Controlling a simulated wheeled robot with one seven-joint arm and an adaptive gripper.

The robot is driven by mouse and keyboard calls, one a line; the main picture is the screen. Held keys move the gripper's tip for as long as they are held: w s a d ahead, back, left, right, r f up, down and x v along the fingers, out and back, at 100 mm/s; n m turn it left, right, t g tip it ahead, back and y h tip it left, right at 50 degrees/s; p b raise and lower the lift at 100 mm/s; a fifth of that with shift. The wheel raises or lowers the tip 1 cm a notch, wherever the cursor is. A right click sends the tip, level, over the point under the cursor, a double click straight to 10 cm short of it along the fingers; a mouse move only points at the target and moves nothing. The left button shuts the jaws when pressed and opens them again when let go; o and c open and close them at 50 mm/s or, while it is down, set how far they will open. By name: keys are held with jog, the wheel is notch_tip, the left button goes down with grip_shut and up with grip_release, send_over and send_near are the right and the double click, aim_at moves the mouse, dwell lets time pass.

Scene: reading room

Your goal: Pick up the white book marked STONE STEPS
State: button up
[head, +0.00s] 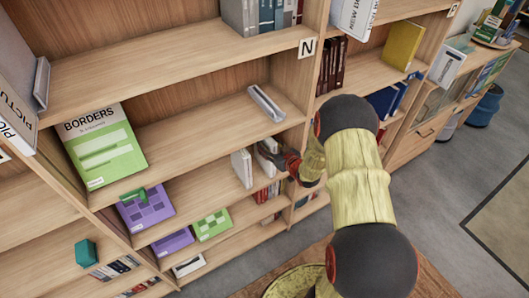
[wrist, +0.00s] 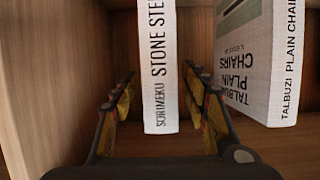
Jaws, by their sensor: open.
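The white book marked STONE STEPS (wrist: 160,70) shows its spine in the middle of the wrist view. My gripper (wrist: 160,108) is open, with one finger on each side of the book and visible gaps between fingers and spine. In the head view my gripper (head: 289,164) reaches into a shelf bay beside the right divider. A pale book (head: 266,158) at its fingers there seems to be the same one, partly hidden.
Another white book, TALBUZI PLAIN CHAIRS (wrist: 285,65), stands close on the right in the wrist view. A wooden panel (wrist: 45,70) is close on the left. A grey item (head: 266,103) lies on the shelf above. Open floor (head: 445,170) is at the right.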

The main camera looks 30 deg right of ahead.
jog(key=shift+b+x, duration=0.3)
jog(key=shift+x, duration=1.55)
jog(key=shift+s+f, duration=0.1)
jog(key=shift+c, duration=0.9)
grip_shut()
